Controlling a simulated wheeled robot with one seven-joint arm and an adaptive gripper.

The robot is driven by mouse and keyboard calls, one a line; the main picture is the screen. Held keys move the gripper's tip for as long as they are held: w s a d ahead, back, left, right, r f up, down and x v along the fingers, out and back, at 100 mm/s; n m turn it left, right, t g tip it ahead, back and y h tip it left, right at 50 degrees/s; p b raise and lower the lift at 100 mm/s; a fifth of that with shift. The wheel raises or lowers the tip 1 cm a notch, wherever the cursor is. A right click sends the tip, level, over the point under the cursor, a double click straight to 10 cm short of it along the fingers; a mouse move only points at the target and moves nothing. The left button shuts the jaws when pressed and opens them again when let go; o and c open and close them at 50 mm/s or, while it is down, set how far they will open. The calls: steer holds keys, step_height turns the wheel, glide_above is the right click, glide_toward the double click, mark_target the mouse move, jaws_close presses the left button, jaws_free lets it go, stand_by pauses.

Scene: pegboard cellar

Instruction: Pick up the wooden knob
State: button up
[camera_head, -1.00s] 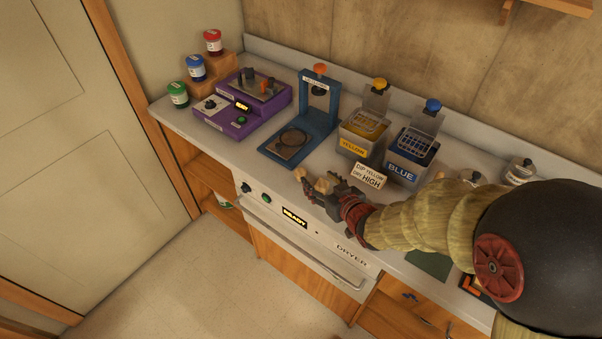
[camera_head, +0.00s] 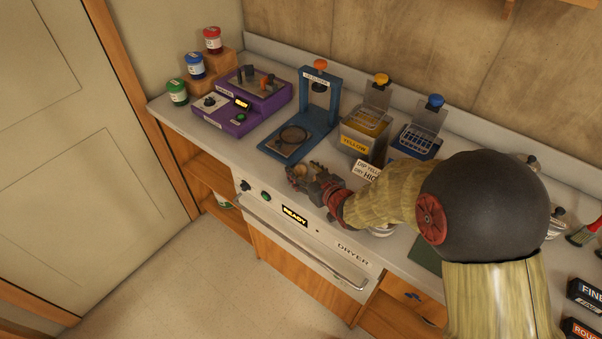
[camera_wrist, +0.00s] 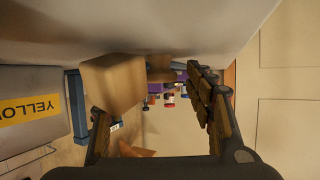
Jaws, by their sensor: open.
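My gripper (camera_head: 303,175) is low over the counter's front edge, above the dryer, with its fingers spread. In the wrist view its fingers (camera_wrist: 155,95) stand apart at left and right. A pale wooden block (camera_wrist: 112,85) is close by the left finger and overlaps its tip in the picture.
Behind my gripper stand a blue press frame (camera_head: 330,115), a yellow tank (camera_head: 362,140) and a blue tank (camera_head: 415,145). A label card (camera_head: 367,170) is close to my wrist. A purple machine (camera_head: 243,103) and several paint jars are at the left. The dryer (camera_head: 300,235) is below.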

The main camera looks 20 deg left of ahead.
steer(key=shift+s+f, duration=0.1)
steer(key=shift+f, duration=0.05)
steer(key=shift+c, duration=0.3)
steer(key=shift+d, duration=0.1)
steer(key=c, duration=0.9)
